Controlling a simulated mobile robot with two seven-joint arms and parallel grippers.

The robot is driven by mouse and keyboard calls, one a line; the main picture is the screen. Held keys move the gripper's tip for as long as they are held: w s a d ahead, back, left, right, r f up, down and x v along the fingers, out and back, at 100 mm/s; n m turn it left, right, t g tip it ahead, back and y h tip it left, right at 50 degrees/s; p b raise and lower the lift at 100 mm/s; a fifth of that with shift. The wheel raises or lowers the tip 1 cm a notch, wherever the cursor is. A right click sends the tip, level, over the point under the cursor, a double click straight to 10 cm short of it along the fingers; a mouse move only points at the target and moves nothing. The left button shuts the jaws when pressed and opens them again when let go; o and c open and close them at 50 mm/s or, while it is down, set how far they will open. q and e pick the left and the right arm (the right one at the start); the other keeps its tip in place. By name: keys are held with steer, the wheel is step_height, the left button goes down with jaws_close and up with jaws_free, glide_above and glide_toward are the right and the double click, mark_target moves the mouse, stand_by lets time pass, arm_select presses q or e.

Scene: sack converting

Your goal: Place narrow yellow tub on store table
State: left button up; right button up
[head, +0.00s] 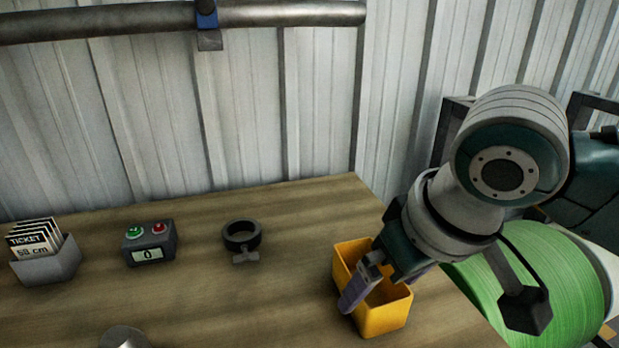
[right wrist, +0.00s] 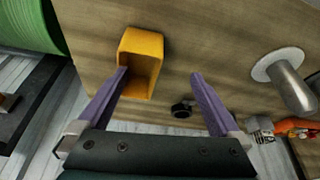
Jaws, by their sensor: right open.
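The narrow yellow tub (head: 384,318) stands upright on the wooden table (head: 290,310) near its right edge. It also shows in the right wrist view (right wrist: 143,42), and it looks empty in what shows of its inside. My right gripper (head: 382,290) is at the tub, its purple fingers apart. In the right wrist view the gripper (right wrist: 158,73) has its left finger overlapping the tub's left side, and its right finger is clear of the tub across a gap. I cannot tell whether a finger touches the tub. My left gripper is not in view.
A ticket holder (head: 45,262), a counter box with green and red buttons (head: 149,245) and a dark ring clamp (head: 241,240) stand left of the tub. A green roll (head: 560,285) is beyond the table's right edge. A metal post (right wrist: 290,85) shows in the wrist view.

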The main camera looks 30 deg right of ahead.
steer(key=s+a+n, duration=0.1)
steer(key=s+a, duration=0.1)
steer(key=s, duration=0.5)
steer(key=s+a+n, duration=0.2)
steer(key=s, duration=0.4)
steer(key=shift+s+a+g+y, duration=0.3)
steer(key=shift+s+a, duration=0.05)
steer(key=shift+a, duration=0.05)
